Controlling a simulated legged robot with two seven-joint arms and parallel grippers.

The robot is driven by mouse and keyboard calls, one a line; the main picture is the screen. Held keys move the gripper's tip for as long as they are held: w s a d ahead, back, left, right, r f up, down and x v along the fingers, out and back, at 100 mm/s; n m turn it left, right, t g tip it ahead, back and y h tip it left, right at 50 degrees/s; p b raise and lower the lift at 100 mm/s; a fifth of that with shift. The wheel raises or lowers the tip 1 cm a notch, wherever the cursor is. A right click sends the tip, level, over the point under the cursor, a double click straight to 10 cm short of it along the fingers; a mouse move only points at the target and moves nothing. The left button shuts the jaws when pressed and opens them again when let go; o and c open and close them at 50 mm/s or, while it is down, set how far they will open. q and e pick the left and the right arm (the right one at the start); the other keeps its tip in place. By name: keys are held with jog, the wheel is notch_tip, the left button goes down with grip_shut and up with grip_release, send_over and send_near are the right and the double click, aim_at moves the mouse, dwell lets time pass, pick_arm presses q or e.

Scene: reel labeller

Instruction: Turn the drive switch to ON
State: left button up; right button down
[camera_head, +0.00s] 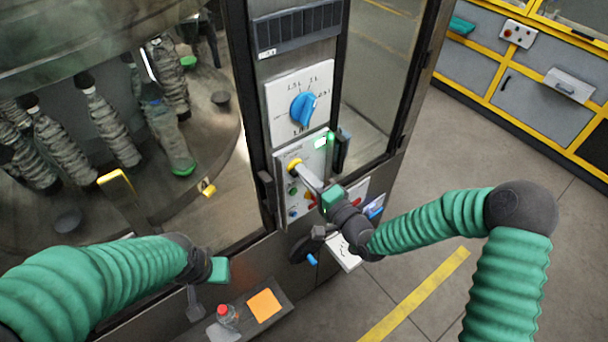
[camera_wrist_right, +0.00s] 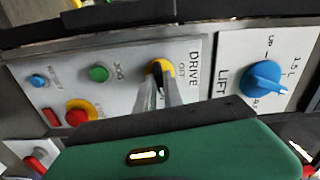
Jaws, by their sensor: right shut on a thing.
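The drive switch (camera_wrist_right: 158,67) has a yellow collar and sits beside the words DRIVE and OFF on a light grey control panel (camera_wrist_right: 120,52). In the head view, the yellow of the drive switch (camera_head: 294,164) shows near the panel's upper left. My right gripper (camera_wrist_right: 157,88) is shut on the drive switch. Its fingers hide most of the knob, so its exact angle cannot be told. In the head view, my right gripper (camera_head: 300,172) reaches the panel from the lower right. My left gripper (camera_head: 206,282) hangs at the lower left, away from the panel; its fingers are unclear.
A blue lift dial (camera_head: 303,108) sits above the drive panel. Green (camera_wrist_right: 98,73) and blue (camera_wrist_right: 39,80) buttons and a red stop button (camera_wrist_right: 80,112) are close by.

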jog(key=shift+d+f+m, duration=0.1)
jog(key=shift+m, duration=0.6)
jog(key=c, duration=1.5)
grip_release()
jog(key=shift+w, duration=0.1)
jog(key=shift+o, duration=0.2)
jog(key=shift+d, duration=0.1)
jog(key=p+v, duration=0.2)
jog(key=v, duration=1.4)
jog(key=shift+s+d, duration=0.25)
jog(key=shift+d, duration=0.1)
